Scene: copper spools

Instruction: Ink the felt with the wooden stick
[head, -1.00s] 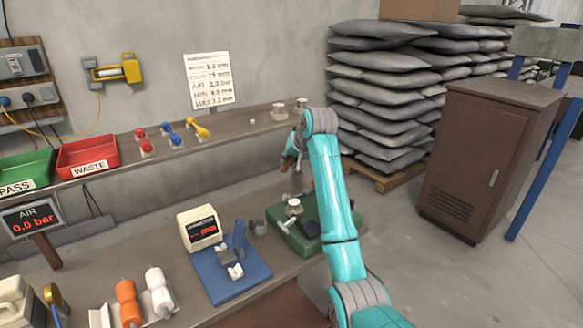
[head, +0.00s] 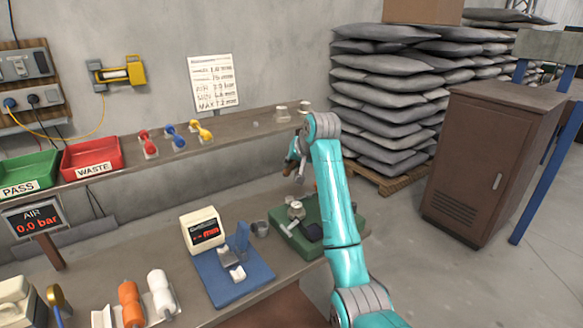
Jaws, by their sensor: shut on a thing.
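My gripper (head: 299,176) is behind and left of my turquoise forearm, above the green base on the bench. It is small and partly hidden by my arm. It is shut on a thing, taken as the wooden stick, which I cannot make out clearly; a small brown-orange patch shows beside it. The green base (head: 283,213) carries a pale metal fitting (head: 296,210) with a light handle and a dark pad (head: 313,232), which may be the felt. The gripper appears apart from the pad. My arm hides the right part of the base.
A small grey cup (head: 260,228) stands left of the green base. Further left are a blue fixture (head: 250,287) and a white display box (head: 203,231). A shelf (head: 240,121) runs behind, with red, blue and yellow pieces. Bare bench lies behind the fixture.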

